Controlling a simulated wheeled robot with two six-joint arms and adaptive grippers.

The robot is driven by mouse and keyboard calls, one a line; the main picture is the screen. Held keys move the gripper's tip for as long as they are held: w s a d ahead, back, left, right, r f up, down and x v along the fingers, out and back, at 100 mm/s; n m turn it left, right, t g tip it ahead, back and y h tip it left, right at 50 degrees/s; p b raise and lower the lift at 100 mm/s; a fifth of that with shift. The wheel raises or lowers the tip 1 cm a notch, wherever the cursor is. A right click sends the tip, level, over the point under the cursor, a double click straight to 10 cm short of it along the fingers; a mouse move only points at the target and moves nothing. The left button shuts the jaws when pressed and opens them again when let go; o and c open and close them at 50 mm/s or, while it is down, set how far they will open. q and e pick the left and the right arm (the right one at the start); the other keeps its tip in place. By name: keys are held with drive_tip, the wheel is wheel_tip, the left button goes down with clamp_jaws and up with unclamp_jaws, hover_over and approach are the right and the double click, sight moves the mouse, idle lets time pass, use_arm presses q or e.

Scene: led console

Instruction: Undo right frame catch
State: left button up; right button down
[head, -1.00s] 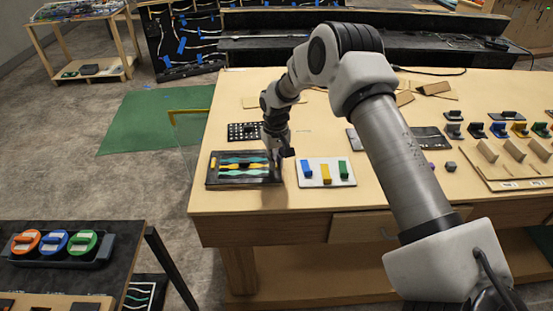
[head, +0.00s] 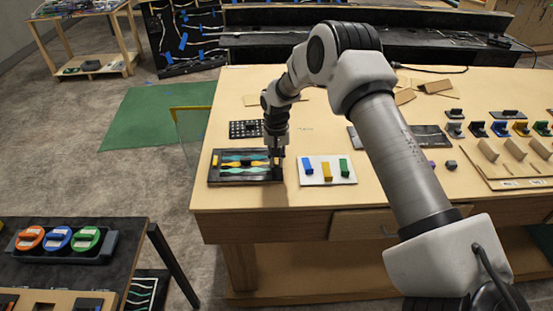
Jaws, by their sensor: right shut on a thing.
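The black frame (head: 228,182) lies on the near left part of the wooden table, with wavy teal and yellow strips across it. A small yellow catch (head: 215,160) shows at its left side. My right gripper (head: 277,172) points straight down at the frame's right edge. It is shut on the right frame catch there, which the fingers mostly hide. Whether that catch is turned or still fastened cannot be told. My left gripper is not in view.
A white board (head: 316,180) with blue, yellow and green blocks lies close to the right of my gripper. A black perforated plate (head: 243,129) lies behind the frame. The table's front edge (head: 300,209) is near. My right arm crosses the table.

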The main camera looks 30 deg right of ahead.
sight(276, 163)
drive_tip(key=shift+s+f, duration=0.1)
drive_tip(key=shift+f, duration=0.05)
drive_tip(key=c, duration=1.2)
unclamp_jaws()
wheel_tip(276, 163, up, 12)
